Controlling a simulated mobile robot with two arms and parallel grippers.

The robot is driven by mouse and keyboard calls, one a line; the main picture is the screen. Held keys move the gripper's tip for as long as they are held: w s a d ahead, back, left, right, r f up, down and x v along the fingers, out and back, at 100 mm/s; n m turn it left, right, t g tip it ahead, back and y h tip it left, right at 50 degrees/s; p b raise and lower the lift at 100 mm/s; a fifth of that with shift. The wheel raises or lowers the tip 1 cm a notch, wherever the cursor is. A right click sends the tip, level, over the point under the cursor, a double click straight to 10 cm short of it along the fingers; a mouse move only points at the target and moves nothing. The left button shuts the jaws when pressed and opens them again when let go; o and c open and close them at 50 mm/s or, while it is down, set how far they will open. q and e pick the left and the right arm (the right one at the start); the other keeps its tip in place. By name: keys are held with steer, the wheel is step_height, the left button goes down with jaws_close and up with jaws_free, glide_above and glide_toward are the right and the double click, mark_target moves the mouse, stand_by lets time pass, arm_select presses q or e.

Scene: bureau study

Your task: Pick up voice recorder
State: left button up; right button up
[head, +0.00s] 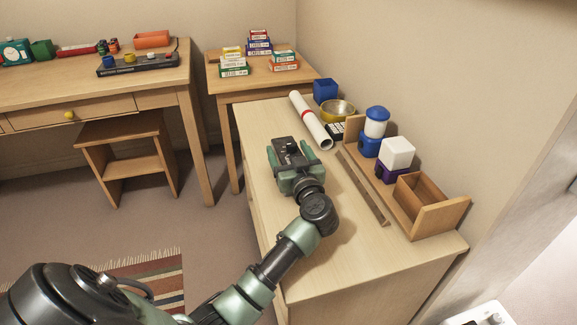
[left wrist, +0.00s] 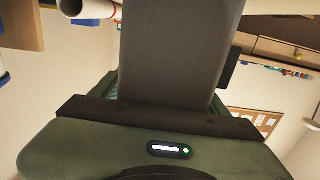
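The voice recorder (head: 291,148) is a dark, slim block. It sits between the fingers of my left gripper (head: 290,166), over the light wood cabinet top. In the left wrist view the recorder (left wrist: 180,50) is a large dark grey slab that stands out from the green gripper and hides most of the fingers. My left gripper looks shut on it. I cannot tell exactly how far the recorder is above the top. My right gripper is not in view.
A wooden organizer (head: 437,219) stands along the wall. The front of the top is clear.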

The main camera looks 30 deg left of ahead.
arm_select(q)
jaws_close()
steer(key=shift+r, duration=0.1)
